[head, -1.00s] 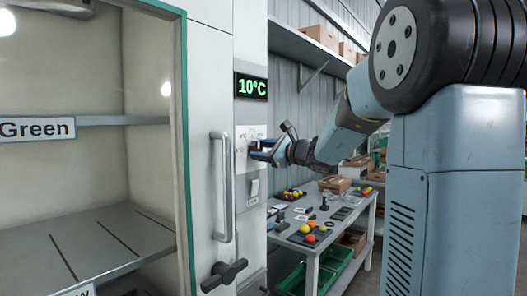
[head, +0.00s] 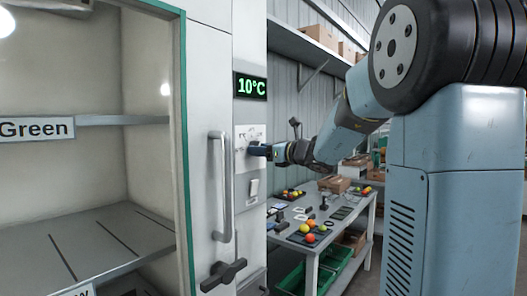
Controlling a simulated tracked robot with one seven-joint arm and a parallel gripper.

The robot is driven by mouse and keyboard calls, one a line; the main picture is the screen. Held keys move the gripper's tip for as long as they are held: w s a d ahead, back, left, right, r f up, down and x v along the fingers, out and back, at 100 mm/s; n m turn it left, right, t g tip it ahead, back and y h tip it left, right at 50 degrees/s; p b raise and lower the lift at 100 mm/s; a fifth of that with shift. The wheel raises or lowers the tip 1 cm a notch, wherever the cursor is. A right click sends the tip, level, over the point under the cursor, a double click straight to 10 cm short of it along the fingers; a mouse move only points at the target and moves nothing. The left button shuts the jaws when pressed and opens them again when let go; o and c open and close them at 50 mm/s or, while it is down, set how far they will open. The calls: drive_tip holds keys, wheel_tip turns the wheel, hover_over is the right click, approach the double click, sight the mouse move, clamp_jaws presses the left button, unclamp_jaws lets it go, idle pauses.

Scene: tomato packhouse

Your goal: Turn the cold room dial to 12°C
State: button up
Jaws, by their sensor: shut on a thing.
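The cold room display (head: 251,87) reads 10°C in green digits on the cabinet front. Below it is a pale dial plate (head: 246,134) with small markings too fine to read. My gripper (head: 259,150) reaches in from the right and is shut on the dial at this plate. The jaws cover most of the dial (head: 252,146), so its pointer direction cannot be told.
A white rocker switch (head: 253,188) sits just below the dial plate. A vertical door handle (head: 222,187) and a dark lever (head: 223,274) stand out to the left. A table (head: 311,248) with tomatoes on trays stands behind at the right, under a wall shelf (head: 299,45).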

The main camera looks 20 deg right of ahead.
drive_tip(key=shift+d+r+m, duration=0.1)
drive_tip(key=shift+r+m, duration=0.1)
drive_tip(key=shift+m, duration=0.6)
drive_tip(key=o, duration=0.8)
drive_tip(key=shift+w, duration=0.1)
drive_tip(key=shift+o, duration=1.2)
drive_tip(key=shift+f, duration=0.1)
drive_tip(key=v, duration=1.4)
